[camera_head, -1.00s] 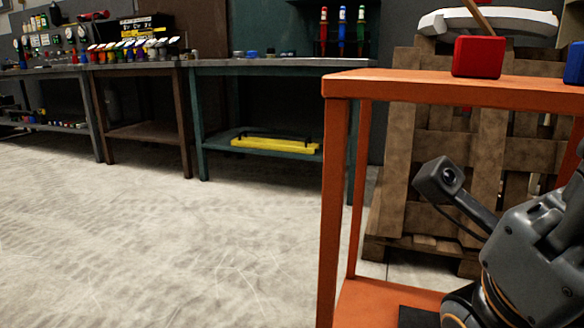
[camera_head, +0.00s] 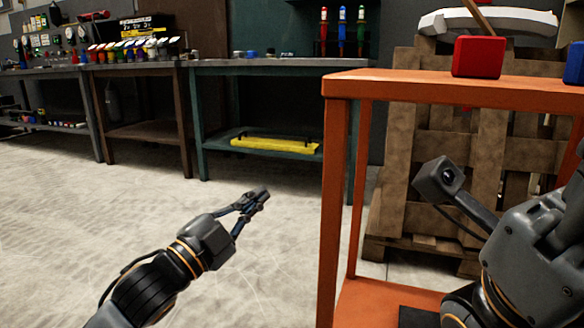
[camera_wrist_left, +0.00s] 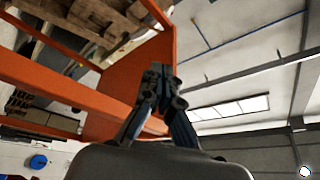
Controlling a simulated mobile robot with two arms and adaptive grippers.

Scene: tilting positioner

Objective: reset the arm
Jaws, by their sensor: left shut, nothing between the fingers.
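My left arm comes in from the bottom left in the head view. Its gripper (camera_head: 259,199) is shut and empty, held in the air over open floor to the left of the orange stand (camera_head: 335,190). In the left wrist view the gripper's fingertips (camera_wrist_left: 158,80) are together, with the orange stand (camera_wrist_left: 75,88) behind them and the ceiling to the right. My right arm shows at the right edge of the head view, over the stand's lower shelf; its fingers cannot be made out.
A red block (camera_head: 478,57) and a blue block (camera_head: 574,63) sit on the stand's top. A wooden pallet (camera_head: 440,140) leans behind it. Workbenches (camera_head: 270,66) line the back, with a yellow object (camera_head: 275,145) on a lower shelf. The floor at left is clear.

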